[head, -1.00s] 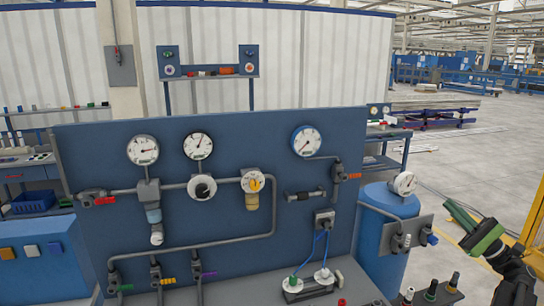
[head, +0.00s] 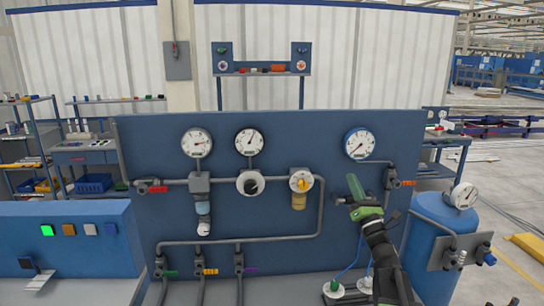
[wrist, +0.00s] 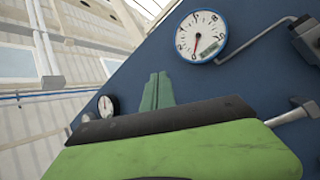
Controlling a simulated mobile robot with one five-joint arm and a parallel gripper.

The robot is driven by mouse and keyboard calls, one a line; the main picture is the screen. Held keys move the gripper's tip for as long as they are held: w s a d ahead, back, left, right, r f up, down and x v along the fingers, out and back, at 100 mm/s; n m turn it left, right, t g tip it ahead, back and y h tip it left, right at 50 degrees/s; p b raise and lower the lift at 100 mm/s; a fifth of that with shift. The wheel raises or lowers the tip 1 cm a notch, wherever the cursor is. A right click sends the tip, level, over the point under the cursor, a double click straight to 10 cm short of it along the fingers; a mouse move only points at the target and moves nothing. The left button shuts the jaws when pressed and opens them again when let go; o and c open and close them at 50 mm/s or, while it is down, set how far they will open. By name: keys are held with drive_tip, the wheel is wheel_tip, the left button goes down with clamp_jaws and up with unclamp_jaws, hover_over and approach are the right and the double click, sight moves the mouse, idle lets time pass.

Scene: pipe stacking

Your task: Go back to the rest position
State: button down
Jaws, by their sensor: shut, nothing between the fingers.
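My gripper (head: 355,187) is green and stands in front of the blue panel (head: 140,135), toward its right side in the head view. Its fingers point up and left, below the right-hand gauge (head: 359,143). The fingers are together with nothing between them. My arm hides part of the panel's lower right.
A blue tank (head: 440,235) with a gauge stands to the right of the panel. A blue box with a lit green button (head: 47,230) stands at the left. Grey pipes (head: 240,239) and valves stick out from the panel. Open floor (head: 500,210) lies at the far right.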

drive_tip(key=a+f+m+g+h, duration=0.3)
drive_tip(key=f+m+g+h, duration=0.15)
drive_tip(key=f+m, duration=0.6)
drive_tip(key=a+f+m+g+h, duration=0.4)
drive_tip(key=f+m+g, duration=0.1)
drive_tip(key=f+m, duration=0.5)
drive_tip(key=s+a+f+m+g, duration=0.1)
drive_tip(key=s+f+m+g, duration=0.6)
drive_tip(key=s, duration=0.5)
drive_tip(key=s+a+f+m+g+y, duration=0.1)
drive_tip(key=s+f+m+g, duration=0.6)
drive_tip(key=s+f, duration=0.3)
drive_tip(key=shift+s+a, duration=0.35)
drive_tip(key=shift+s, duration=0.75)
drive_tip(key=shift+f+g, duration=0.1)
drive_tip(key=shift+g, duration=0.15)
